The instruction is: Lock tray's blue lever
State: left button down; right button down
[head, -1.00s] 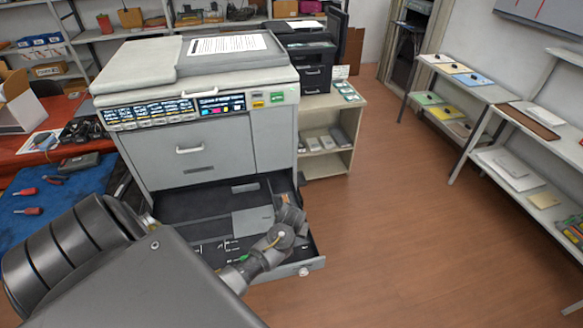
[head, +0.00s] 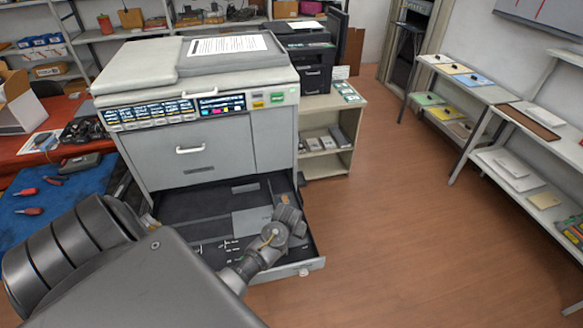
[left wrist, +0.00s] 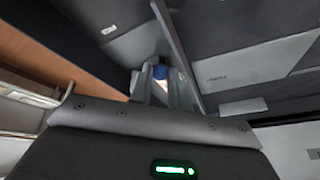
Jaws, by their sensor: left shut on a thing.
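The grey tray (head: 224,197) is pulled out of the front of the large copier, over the floor. My left gripper (left wrist: 158,88) reaches down into the tray's right side and also shows in the head view (head: 289,220). In the left wrist view its fingers are shut on the small blue lever (left wrist: 160,72), of which only a bit shows between them. The head view does not show the lever, as my wrist and gripper cover that spot. My right gripper is not in view.
The copier (head: 208,148) stands behind the tray. A low shelf (head: 327,130) with a black printer (head: 310,62) stands to its right. A blue mat with red-handled tools (head: 28,211) lies at the left. The wooden floor at right is open.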

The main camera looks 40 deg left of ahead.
pick_arm(q)
jog(key=shift+a, duration=0.15)
jog(key=c, duration=1.6)
grip_release()
jog(key=b+v, duration=0.1)
jog(key=v, duration=0.9)
jog(key=shift+s+r, duration=0.15)
jog(key=shift+r, duration=0.25)
jog(key=shift+o, duration=0.5)
